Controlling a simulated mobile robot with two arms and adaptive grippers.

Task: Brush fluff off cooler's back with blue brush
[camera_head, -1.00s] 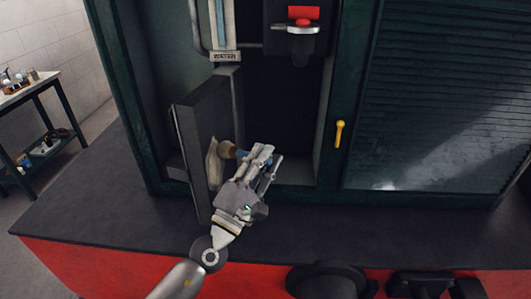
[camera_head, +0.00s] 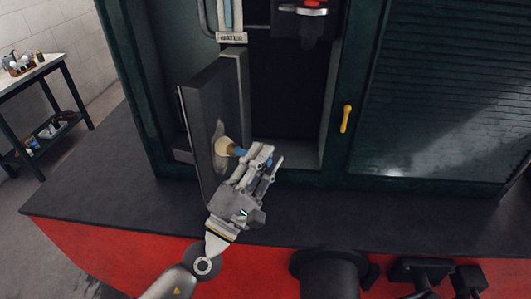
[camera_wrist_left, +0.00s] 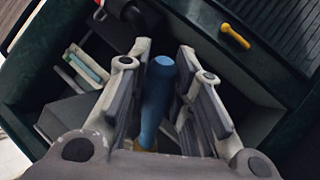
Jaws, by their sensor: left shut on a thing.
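The cooler is a dark grey upright slab (camera_head: 194,120) standing in the open green cabinet in the head view. A pale grey patch of fluff (camera_head: 220,129) lies on its right-hand face. My left gripper (camera_head: 267,160) is to the right of that face, shut on the blue brush (camera_head: 240,152). The brush's light head points left at the fluff and appears to touch it. The blue handle (camera_wrist_left: 158,88) lies between the two fingers in the left wrist view, where the bristles are hidden. My right gripper is not in view.
The cabinet's post with a yellow handle (camera_head: 346,118) stands to the right of my gripper. A gauge marked WATER (camera_head: 231,37) hangs above the cooler. Dark round and boxy shapes (camera_head: 330,270) line the bottom edge. The dark ledge (camera_head: 110,190) at left is clear.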

